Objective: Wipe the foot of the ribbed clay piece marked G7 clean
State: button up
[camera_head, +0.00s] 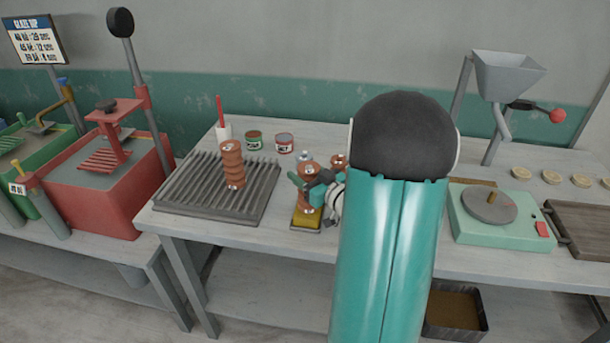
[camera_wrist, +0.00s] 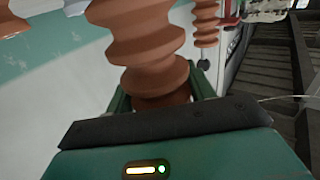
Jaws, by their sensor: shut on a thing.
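My gripper (camera_head: 318,186) is shut on a ribbed reddish-brown clay piece (camera_head: 309,168). In the wrist view the same piece (camera_wrist: 150,48) stands between the two green fingers (camera_wrist: 160,88). In the head view the held piece is at a yellow sponge (camera_head: 306,216) in a small dark-edged tray. I cannot tell whether its foot touches the sponge, as my gripper hides part of it. Another ribbed clay piece (camera_head: 232,168) stands upright on the slatted rack, with a small pale label near its top. No G7 mark can be read on either piece.
The grey slatted rack (camera_head: 190,203) lies left of the sponge. Two small tins (camera_head: 284,143) and a white pot with a red-handled tool stand behind. A further brown piece (camera_head: 338,160) is partly hidden by my arm. A pale green scale-like device (camera_head: 500,230) stands at the right.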

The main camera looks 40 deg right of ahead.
jog(key=shift+w+d, duration=2.1)
jog(key=shift+d, duration=0.65)
jog(key=shift+s+a, duration=0.8)
jog(key=shift+a, duration=0.25)
jog(key=shift+s+a, duration=0.85)
jog(key=shift+a, duration=0.25)
jog(key=shift+s+a, duration=0.8)
jog(key=shift+a, duration=0.25)
jog(key=shift+d, duration=0.1)
jog(key=w+d, duration=0.5)
jog(key=d, duration=0.1)
jog(key=shift+d+r, duration=0.1)
notch_tip(320, 180, up, 7)
